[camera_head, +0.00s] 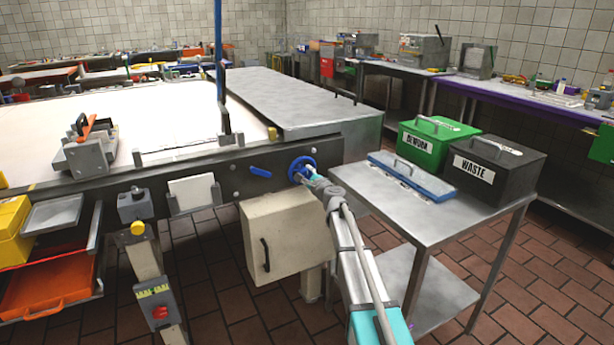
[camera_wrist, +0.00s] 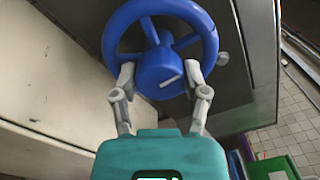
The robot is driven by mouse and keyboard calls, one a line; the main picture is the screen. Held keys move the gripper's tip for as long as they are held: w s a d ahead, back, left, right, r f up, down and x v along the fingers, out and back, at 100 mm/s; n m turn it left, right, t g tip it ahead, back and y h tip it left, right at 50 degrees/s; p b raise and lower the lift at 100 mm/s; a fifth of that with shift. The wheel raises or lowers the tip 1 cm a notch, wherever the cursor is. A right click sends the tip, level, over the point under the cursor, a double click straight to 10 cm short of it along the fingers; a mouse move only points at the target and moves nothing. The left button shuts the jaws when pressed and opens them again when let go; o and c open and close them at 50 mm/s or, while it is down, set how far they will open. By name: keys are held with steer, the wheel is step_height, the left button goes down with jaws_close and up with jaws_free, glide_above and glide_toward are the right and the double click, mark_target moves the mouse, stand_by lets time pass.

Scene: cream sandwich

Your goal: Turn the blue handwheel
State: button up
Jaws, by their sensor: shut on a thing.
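The contact at the fingertips is partly hidden behind the hub.
A beige box (camera_head: 275,240) hangs below. A metal side table (camera_head: 395,200) stands to the right, with a green bin (camera_head: 432,140), a black waste bin (camera_head: 500,172) and a blue-lidded tray (camera_head: 412,175).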

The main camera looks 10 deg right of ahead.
steer(key=m, duration=0.6)
steer(key=shift+d, duration=0.1)
steer(key=shift+m, duration=0.3)
steer(key=o, duration=1.1)
steer(key=shift+o, duration=0.2)
steer(key=v, duration=1.2)
